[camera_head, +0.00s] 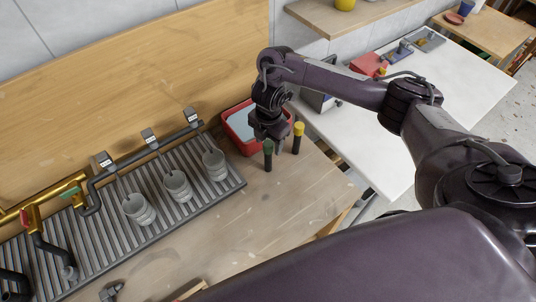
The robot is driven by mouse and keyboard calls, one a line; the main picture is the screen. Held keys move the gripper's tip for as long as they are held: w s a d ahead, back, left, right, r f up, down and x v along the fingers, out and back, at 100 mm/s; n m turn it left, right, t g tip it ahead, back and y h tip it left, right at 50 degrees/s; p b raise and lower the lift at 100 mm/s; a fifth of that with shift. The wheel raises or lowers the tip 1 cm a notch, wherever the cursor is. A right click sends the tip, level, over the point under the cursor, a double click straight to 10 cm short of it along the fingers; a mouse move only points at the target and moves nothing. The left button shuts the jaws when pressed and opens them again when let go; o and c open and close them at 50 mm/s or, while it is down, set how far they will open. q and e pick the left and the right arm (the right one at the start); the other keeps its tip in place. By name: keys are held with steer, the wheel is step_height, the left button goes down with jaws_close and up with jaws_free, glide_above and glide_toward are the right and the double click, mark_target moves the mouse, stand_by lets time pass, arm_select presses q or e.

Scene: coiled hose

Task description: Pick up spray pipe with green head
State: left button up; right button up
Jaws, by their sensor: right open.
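The spray pipe with the green head (268,157) stands upright on the wooden counter, right of the drain rack. It has a dark body and a green top. My right gripper (275,140) points down just above and beside the green head, with its jaws open. The arm partly hides the space between the fingers, so I cannot tell whether the pipe is between them or touching one. My left gripper is not in view.
A similar pipe with a yellow head (298,138) stands close on the right. A red tray (231,130) with pale contents lies behind the gripper. A ribbed drain rack (98,243) with grey cups (177,187) fills the left. Counter (235,235) in front is mostly clear.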

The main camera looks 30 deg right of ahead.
mark_target(268, 157)
step_height(268, 157, down, 4)
steer(key=shift+a+r+p, duration=0.1)
steer(key=shift+r+p, duration=0.15)
steer(key=shift+p, duration=0.15)
steer(key=c, duration=1)
steer(key=shift+c, duration=0.2)
steer(key=shift+r, duration=0.1)
